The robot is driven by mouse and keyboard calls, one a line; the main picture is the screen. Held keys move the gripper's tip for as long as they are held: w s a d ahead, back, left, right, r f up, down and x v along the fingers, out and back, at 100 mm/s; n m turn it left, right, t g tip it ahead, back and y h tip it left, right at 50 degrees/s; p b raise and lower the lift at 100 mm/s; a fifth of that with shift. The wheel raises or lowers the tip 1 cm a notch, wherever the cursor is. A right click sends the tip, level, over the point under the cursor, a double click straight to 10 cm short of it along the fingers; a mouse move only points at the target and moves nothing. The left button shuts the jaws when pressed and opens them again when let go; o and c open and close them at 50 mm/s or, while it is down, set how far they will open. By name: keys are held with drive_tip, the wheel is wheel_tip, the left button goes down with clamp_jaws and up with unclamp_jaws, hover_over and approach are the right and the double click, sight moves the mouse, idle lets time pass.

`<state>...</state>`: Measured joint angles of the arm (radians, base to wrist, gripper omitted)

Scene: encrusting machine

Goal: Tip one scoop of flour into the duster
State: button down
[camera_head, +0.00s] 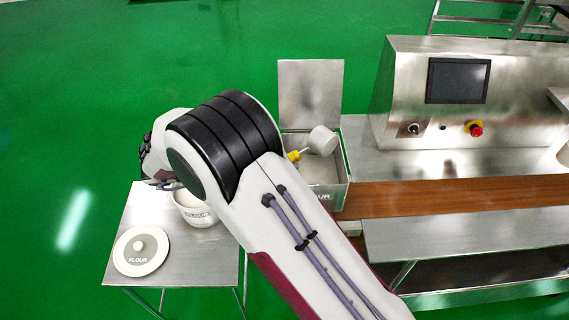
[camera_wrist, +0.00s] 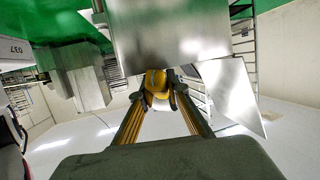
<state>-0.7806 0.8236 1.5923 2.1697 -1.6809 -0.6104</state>
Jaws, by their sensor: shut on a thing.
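The scoop has a white cup (camera_head: 322,140) and a yellow handle (camera_head: 293,156). In the head view its cup is tilted above the open metal duster box (camera_head: 343,190), which has flour lettering on its front. The cup's contents cannot be made out. My gripper (camera_wrist: 158,90) is shut on the yellow handle in the wrist view; in the head view my arm hides it. A white flour tub (camera_head: 198,214) stands on the side table, partly hidden by my arm.
The tub's round lid (camera_head: 140,258) lies on the side table (camera_head: 190,268). The duster's raised metal lid (camera_head: 310,92) stands behind the box. The encrusting machine (camera_head: 400,85), with a screen and red button, is to the right, above a brown belt (camera_head: 450,197).

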drive_tip(key=r+m+y, duration=0.1)
drive_tip(key=r+m+t+y, duration=0.1)
drive_tip(key=m, duration=0.1)
drive_tip(key=shift+w+a+y, duration=0.15)
drive_tip(key=shift+w+y, duration=0.05)
drive_tip(key=shift+y, duration=0.1)
drive_tip(key=shift+r+m+t+y, duration=0.9)
drive_tip(key=shift+m+t, duration=0.1)
drive_tip(key=shift+m, duration=0.2)
drive_tip(key=shift+s+r+m+t+y, duration=0.1)
drive_tip(key=shift+r+m+t+y, duration=0.9)
drive_tip(key=shift+m, duration=0.2)
drive_tip(key=shift+s+d+r+m+t+y, duration=0.15)
drive_tip(key=shift+r+m+t+y, duration=0.2)
drive_tip(key=shift+r+m+t, duration=0.2)
drive_tip(key=shift+s+d+r+m+t+y, duration=0.15)
drive_tip(key=shift+r+m+t+y, duration=0.25)
drive_tip(key=shift+m+t, duration=0.2)
drive_tip(key=shift+w+r, duration=0.1)
drive_tip(key=shift+r, duration=2.45)
